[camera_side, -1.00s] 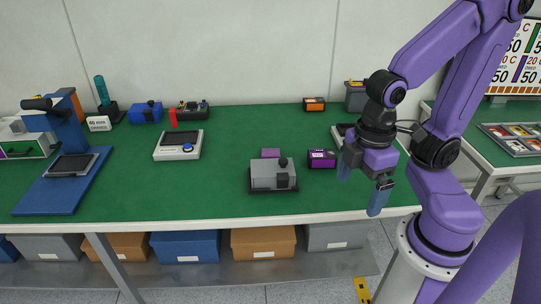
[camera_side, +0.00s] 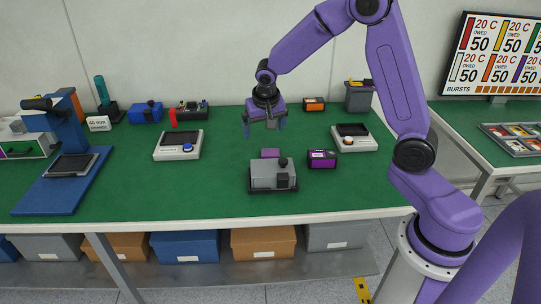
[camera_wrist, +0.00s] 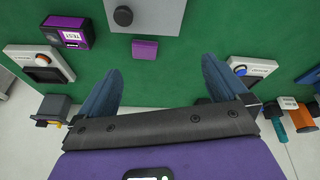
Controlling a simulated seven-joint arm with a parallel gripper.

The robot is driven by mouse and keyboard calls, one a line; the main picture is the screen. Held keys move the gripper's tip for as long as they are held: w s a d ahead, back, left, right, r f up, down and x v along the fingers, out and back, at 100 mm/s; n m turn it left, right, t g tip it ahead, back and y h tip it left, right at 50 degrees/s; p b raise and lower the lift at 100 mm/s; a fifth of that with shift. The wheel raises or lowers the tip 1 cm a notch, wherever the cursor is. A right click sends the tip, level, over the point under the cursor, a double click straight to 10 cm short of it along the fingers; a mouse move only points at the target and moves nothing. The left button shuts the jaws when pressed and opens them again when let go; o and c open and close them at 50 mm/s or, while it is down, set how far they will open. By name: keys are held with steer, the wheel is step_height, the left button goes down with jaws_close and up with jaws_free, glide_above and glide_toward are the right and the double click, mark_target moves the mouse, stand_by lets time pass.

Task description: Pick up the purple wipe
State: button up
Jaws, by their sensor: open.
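The purple wipe (camera_side: 270,153) is a small purple piece on the green bench top, right behind a grey box (camera_side: 273,174) that hides part of it in the side view. In the wrist view the wipe (camera_wrist: 144,49) lies beside the edge of the grey box (camera_wrist: 146,14), ahead of and between my fingertips. My gripper (camera_side: 265,126) is open and empty, above the bench and behind the wipe in the side view. Its two blue fingers also show spread apart in the wrist view (camera_wrist: 160,70).
A purple box with a white label (camera_side: 322,159) stands right of the grey box. Devices with dark screens stand at left (camera_side: 178,145) and right (camera_side: 354,138). A small orange box (camera_side: 314,104) is at the back. The green surface around the wipe's far side is clear.

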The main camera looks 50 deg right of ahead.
steer(key=w+d+f+m, duration=0.3)
steer(key=w+d+m, duration=0.1)
steer(key=d, duration=0.3)
glide_above(270, 152)
steer(key=s+a, duration=0.2)
steer(key=shift+h, duration=0.3)
step_height(270, 152, down, 11)
steer(key=shift+w+a+r, duration=0.1)
steer(key=shift+w, duration=0.05)
steer(key=shift+x, duration=2.65)
steer(key=c, duration=1)
steer(key=shift+c, duration=0.2)
